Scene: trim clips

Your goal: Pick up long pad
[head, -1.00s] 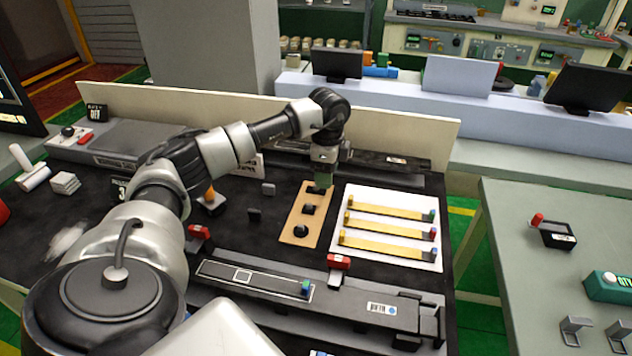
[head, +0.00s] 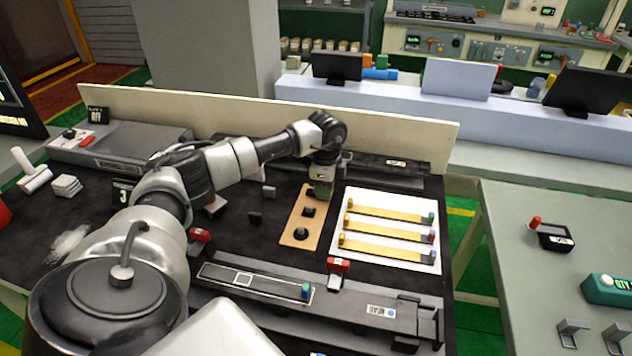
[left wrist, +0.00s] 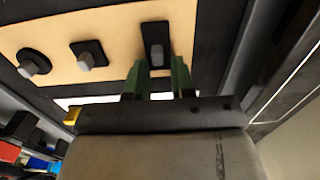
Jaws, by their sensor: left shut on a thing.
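The tan board (head: 290,239) lies on the dark bench and bears black pads with grey grips. In the left wrist view, the long pad (left wrist: 154,28) is the oblong one at the right end of the board (left wrist: 110,20). A squarish pad (left wrist: 90,48) and a round pad (left wrist: 30,62) sit to its left. My left gripper (head: 321,193) is at the far end of the board, and its green fingers (left wrist: 158,68) are shut on the long pad's grip. The pad still appears to be at the board.
A white sheet (head: 390,210) with several yellow strips lies right of the board. A grey fixture (head: 345,305) with red clamps (head: 338,265) is in front. A low cream wall (head: 400,136) closes the bench's back.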

